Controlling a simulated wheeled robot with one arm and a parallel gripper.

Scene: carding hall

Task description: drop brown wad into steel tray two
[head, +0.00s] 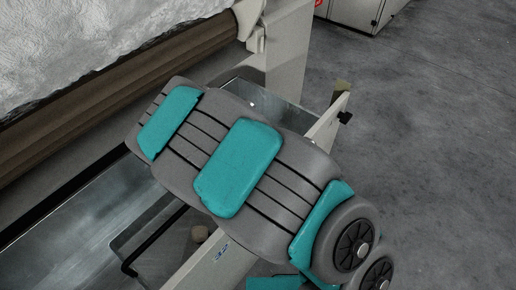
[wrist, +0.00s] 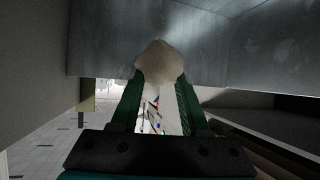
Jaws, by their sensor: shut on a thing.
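In the wrist view my gripper (wrist: 159,82) is shut on a pale brownish wad (wrist: 158,60), which bulges beyond the green fingertips. Grey steel walls (wrist: 235,55) stand close ahead and to the right of the wad; contact with them cannot be told. In the head view my arm with teal pads crosses the middle and my gripper is hidden. A steel tray (head: 85,225) lies at lower left, and another steel compartment (head: 262,97) shows partly behind my arm. I cannot tell which is tray two. A small tan lump (head: 200,233) lies low beside the beige panel.
A beige panel (head: 215,262) with a blue mark runs below my arm. A brown roller (head: 120,85) and white fibre sheet (head: 90,40) are at upper left. A dark bar crosses the lower left. Grey floor at right is clear.

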